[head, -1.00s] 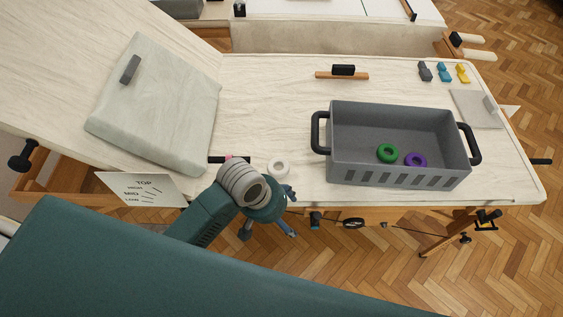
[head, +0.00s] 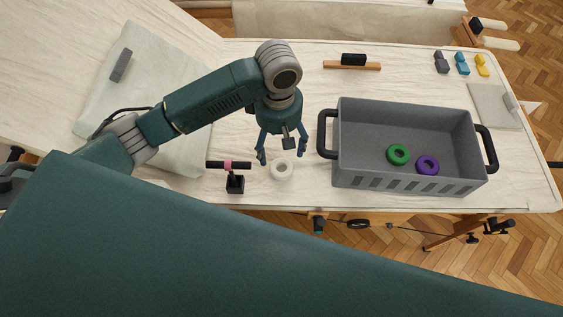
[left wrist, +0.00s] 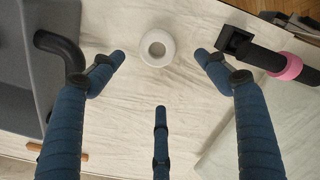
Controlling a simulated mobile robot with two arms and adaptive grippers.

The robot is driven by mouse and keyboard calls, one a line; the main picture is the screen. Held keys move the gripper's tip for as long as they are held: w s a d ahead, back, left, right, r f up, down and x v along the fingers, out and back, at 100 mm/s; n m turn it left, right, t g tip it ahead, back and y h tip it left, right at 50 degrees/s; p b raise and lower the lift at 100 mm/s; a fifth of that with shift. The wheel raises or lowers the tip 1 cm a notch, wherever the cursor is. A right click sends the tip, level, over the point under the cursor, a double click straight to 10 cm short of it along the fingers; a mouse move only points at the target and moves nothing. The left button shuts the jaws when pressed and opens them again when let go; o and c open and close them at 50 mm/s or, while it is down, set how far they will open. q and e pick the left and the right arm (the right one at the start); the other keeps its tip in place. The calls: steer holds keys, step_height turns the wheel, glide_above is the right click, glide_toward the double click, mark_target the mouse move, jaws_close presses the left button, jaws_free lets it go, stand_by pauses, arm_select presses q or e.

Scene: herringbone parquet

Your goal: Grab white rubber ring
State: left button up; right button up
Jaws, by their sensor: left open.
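The white rubber ring (head: 282,169) lies flat on the pale table, left of the grey crate, near the front edge. In the left wrist view the ring (left wrist: 157,47) is at the top centre, between and just beyond the tips of the blue fingers. My left gripper (head: 283,157) is open and empty, pointing down behind the ring, with its fingers spread. It also shows in the left wrist view (left wrist: 160,75), with several fingers apart. No finger visibly touches the ring. My right gripper is not in view.
The grey crate (head: 360,181) holds a green ring (head: 398,154) and a purple ring (head: 428,165). A black stand with a pink-banded bar (head: 235,183) stands close left of the white ring. A brush-like tool (head: 352,62) and small coloured blocks (head: 462,63) lie farther back.

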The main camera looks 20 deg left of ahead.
mark_target(280, 169)
arm_select(q)
steer(key=f, duration=0.3)
steer(key=shift+s+f, duration=0.25)
steer(key=shift+f, duration=0.15)
steer(key=shift+w+f, duration=0.1)
steer(key=shift+f, duration=0.2)
step_height(280, 169, down, 4)
steer(key=shift+d+f+p, duration=0.1)
steer(key=shift+p, duration=0.55)
steer(key=shift+f, duration=0.5)
steer(key=c, duration=1.2)
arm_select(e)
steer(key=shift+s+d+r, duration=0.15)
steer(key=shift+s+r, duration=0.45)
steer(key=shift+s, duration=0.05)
